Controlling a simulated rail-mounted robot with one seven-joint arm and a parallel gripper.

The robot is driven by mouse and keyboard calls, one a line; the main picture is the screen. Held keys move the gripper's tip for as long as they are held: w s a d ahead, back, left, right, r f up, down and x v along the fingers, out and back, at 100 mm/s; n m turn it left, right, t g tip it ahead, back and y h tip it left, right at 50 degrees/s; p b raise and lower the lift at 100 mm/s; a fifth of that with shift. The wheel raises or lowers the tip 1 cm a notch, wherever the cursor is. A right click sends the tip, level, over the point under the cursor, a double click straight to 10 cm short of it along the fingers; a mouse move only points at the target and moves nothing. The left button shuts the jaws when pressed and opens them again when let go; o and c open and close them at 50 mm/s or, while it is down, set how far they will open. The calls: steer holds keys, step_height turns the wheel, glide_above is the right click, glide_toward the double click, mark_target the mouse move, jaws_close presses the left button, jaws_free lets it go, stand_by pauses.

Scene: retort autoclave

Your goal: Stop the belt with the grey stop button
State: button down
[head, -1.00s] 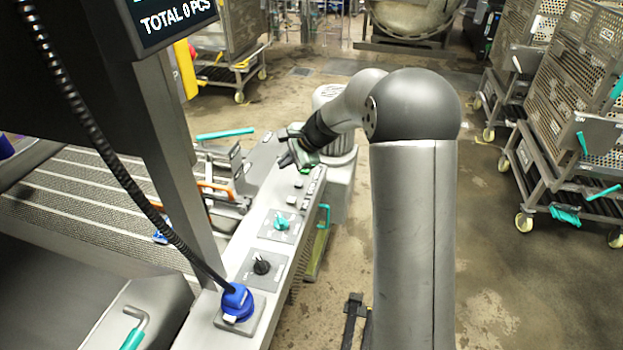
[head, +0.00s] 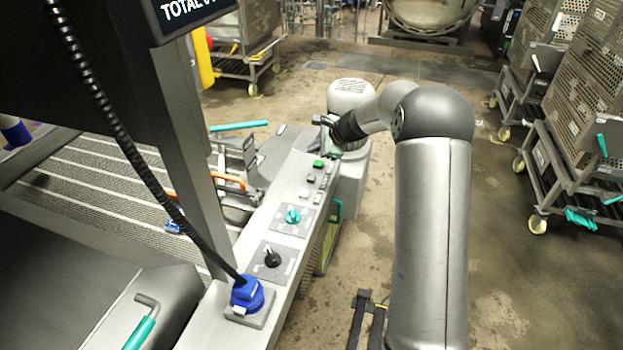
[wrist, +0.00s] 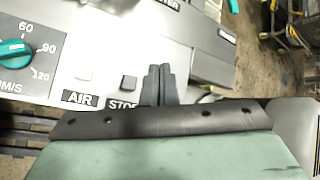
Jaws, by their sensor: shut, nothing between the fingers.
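The control panel (head: 282,220) runs beside the slatted belt (head: 95,185). My gripper (head: 326,122) is over the panel's far end in the head view, partly hidden by my wrist. In the wrist view my gripper's two dark fingers (wrist: 158,72) are together, with nothing between them. A small grey button (wrist: 128,82) sits just left of the fingertips, above a label reading "STO", whose end is hidden by my gripper. I cannot tell whether the fingers touch the panel.
A green button (head: 318,163), a teal speed knob (head: 292,214), a black knob (head: 272,259) and a blue-capped fitting (head: 246,294) are on the panel. A dark post (head: 190,150) rises beside it.

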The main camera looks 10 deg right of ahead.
mark_target(315, 179)
step_height(315, 179, down, 8)
steer(key=b, duration=0.5)
steer(key=shift+b, duration=0.3)
stand_by(1.5)
steer(key=shift+f+b, duration=0.35)
steer(key=shift+f, duration=0.05)
steer(key=shift+f+b, duration=0.45)
steer(key=shift+f, duration=0.1)
stand_by(0.5)
stand_by(0.4)
steer(key=shift+r+p, duration=0.65)
steer(key=shift+r, duration=0.35)
step_height(315, 179, up, 5)
steer(key=p, duration=0.3)
steer(key=shift+p, duration=0.35)
